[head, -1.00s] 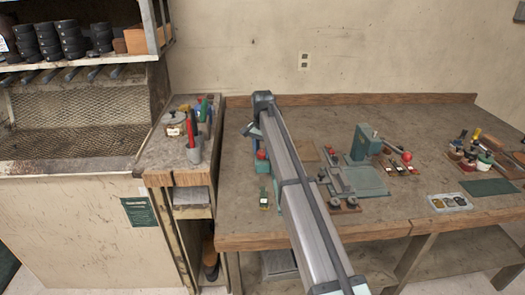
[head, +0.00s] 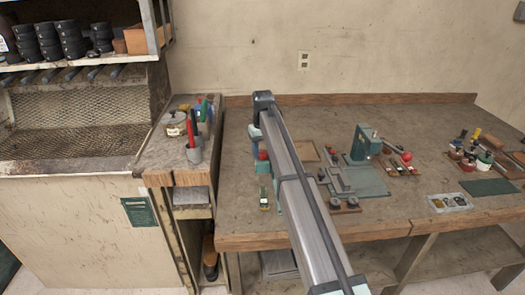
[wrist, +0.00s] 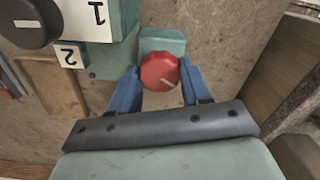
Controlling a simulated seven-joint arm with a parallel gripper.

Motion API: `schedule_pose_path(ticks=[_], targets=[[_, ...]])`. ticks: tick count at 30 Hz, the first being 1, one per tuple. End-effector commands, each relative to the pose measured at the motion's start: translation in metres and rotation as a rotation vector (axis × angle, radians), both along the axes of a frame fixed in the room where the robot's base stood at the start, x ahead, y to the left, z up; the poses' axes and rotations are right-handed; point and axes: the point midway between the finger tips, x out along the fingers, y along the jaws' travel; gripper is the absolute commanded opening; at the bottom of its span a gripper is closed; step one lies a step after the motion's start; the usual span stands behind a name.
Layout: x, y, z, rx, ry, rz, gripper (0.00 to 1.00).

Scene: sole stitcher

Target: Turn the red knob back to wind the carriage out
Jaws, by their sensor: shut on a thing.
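In the head view the red knob (head: 262,155) shows as a small patch left of my arm. I cannot make out the carriage; my arm hides part of that area.
A black dial (wrist: 28,22) with a white mark lies close to the left. A green machine (head: 366,143) and a red ball (head: 406,156) stand right of my arm. A small green-yellow item (head: 265,194) lies in front of the knob. The left bench holds a tool cup (head: 194,152).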

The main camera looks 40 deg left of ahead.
Motion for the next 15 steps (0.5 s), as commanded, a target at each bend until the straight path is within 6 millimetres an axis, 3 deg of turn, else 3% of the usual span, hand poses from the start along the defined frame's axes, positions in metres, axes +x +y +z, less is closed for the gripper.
schedule_pose_path(ticks=[15], targets=[[0.0001,0.0,0.0003,0.0,0.0,0.401,0.17]])
